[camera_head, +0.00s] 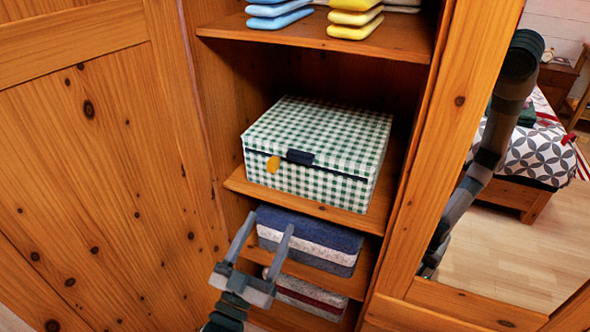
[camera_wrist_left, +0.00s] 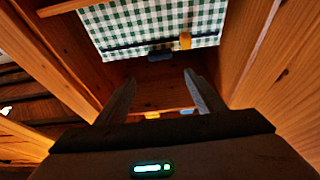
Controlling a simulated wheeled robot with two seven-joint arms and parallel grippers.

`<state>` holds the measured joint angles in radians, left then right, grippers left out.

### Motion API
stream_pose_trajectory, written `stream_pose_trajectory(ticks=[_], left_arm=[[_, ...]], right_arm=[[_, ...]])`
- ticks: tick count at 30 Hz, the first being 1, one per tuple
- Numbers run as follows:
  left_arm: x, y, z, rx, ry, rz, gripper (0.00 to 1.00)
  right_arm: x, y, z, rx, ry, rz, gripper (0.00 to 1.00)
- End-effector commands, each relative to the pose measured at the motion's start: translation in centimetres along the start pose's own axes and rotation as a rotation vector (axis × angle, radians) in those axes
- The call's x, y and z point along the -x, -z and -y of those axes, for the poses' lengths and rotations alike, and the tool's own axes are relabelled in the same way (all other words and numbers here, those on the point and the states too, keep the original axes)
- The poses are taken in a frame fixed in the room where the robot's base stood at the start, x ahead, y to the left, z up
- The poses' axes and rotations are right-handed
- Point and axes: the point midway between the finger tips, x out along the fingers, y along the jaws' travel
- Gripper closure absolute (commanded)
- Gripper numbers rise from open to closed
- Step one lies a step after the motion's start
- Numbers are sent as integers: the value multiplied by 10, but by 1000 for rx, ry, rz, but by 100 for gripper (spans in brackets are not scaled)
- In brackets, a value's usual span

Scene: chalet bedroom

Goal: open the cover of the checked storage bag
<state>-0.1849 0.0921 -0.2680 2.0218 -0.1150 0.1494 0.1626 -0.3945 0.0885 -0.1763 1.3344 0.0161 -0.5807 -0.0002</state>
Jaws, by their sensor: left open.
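The green and white checked storage bag (camera_head: 318,140) sits on a middle shelf of the wooden wardrobe. Its cover is down, with a dark zip line, a dark handle (camera_head: 300,157) and an orange tab (camera_head: 273,164) on the front. In the left wrist view the bag (camera_wrist_left: 150,24) shows at the top, with the orange tab (camera_wrist_left: 185,40) and dark handle (camera_wrist_left: 160,56). My left gripper (camera_head: 267,228) is open and empty, in front of and below the bag, apart from it. The fingers also show in the left wrist view (camera_wrist_left: 155,82). My right gripper is not in view.
Folded blue and grey cloths (camera_head: 312,236) lie on the shelf below the bag. Blue (camera_head: 280,12) and yellow (camera_head: 355,18) folded items lie on the shelf above. A wooden door (camera_head: 105,160) stands at left. A mirror panel (camera_head: 510,240) at right reflects a bed and an arm of mine.

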Motion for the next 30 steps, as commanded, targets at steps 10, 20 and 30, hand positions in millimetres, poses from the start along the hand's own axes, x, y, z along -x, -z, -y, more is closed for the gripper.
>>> stream_pose_trajectory(ticks=[10, 20, 30], left_arm=[[-6, 0, 0, 0, 1, 1, 38], [-44, 1, 0, -1, 1, 1, 38], [-106, 1, 0, 0, 1, 1, 38]], right_arm=[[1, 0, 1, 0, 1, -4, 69], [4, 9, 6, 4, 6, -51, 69], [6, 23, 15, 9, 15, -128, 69]])
